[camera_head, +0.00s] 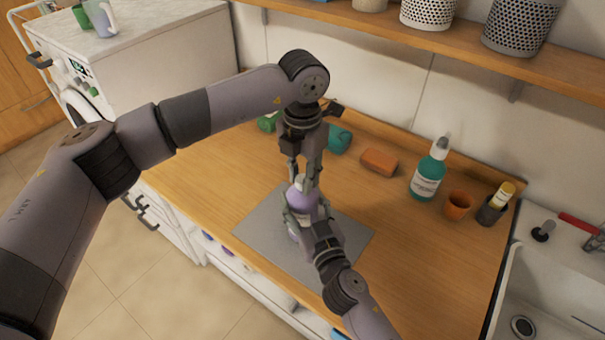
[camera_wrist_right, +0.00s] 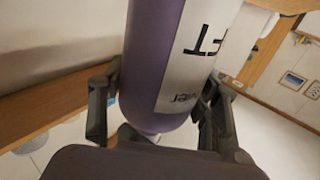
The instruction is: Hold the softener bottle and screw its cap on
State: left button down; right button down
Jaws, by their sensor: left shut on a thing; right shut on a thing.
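The softener bottle is purple with a white label. My left gripper (camera_head: 303,182) points straight down from above and is shut at the bottle's top. The small pale cap (camera_head: 299,179) is mostly hidden between its fingers, so its seating cannot be told.
The grey mat (camera_head: 262,220) lies on the wooden counter (camera_head: 410,240). Behind are a teal item (camera_head: 339,139) and an orange block (camera_head: 379,162). A teal pump bottle (camera_head: 428,175), orange cup (camera_head: 458,205) and dark holder (camera_head: 491,212) stand right, before the sink (camera_head: 550,290).

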pick_arm(q)
jog(key=c, duration=1.2)
grip_release()
jog(key=shift+c, duration=0.2)
notch_tip(320, 180, up, 12)
pick_arm(e)
jog(key=shift+c, duration=2.4)
grip_release()
jog(key=shift+s, duration=0.1)
